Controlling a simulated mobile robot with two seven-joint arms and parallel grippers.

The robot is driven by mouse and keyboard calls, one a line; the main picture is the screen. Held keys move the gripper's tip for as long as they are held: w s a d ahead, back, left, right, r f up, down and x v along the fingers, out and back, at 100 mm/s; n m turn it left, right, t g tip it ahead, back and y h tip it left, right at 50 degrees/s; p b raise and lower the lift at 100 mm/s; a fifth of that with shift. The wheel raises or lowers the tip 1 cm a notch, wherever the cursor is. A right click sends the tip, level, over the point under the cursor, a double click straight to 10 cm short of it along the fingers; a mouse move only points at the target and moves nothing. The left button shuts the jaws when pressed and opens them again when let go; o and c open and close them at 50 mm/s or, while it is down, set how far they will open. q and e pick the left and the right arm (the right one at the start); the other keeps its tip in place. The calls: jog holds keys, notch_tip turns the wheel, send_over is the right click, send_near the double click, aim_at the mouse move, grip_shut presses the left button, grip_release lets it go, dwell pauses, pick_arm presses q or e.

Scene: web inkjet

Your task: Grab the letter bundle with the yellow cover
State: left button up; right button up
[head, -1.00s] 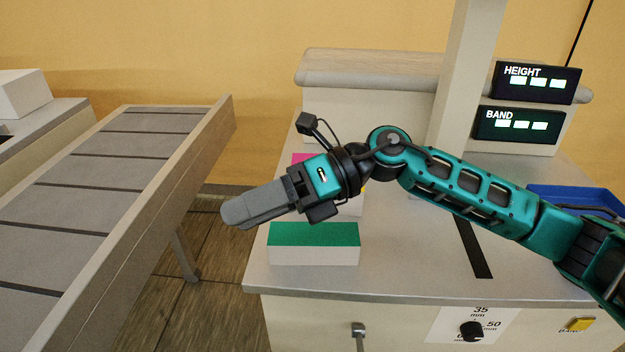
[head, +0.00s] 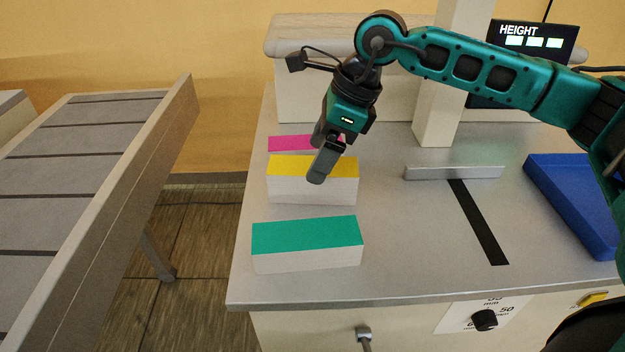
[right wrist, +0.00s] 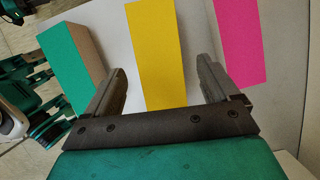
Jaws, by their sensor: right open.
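The letter bundle with the yellow cover (head: 285,182) lies on the machine's table, between the other two bundles; it also shows in the right wrist view (right wrist: 157,50). It is a white block with a yellow top. My right gripper (head: 318,178) is above it in the head view, pointing down and covering part of its top. In the right wrist view the right gripper's fingers (right wrist: 163,88) are apart, with the yellow cover between them in the picture. Nothing is held. My left gripper is not in view.
A green-covered bundle (head: 306,240) lies nearer the front edge and a pink-covered bundle (head: 290,143) lies behind. A metal bar (head: 453,172), a black slot (head: 480,225) and a blue tray (head: 575,210) are to the right. A conveyor (head: 90,180) stands left, across a floor gap.

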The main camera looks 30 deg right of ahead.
jog(key=shift+x, duration=3)
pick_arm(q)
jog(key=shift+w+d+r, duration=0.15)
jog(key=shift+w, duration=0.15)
pick_arm(e)
jog(key=shift+d, duration=0.1)
jog(key=shift+c, duration=0.4)
jog(key=c, duration=1.2)
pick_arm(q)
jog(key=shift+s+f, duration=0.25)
pick_arm(e)
jog(key=shift+o, duration=0.2)
jog(key=shift+r, duration=0.1)
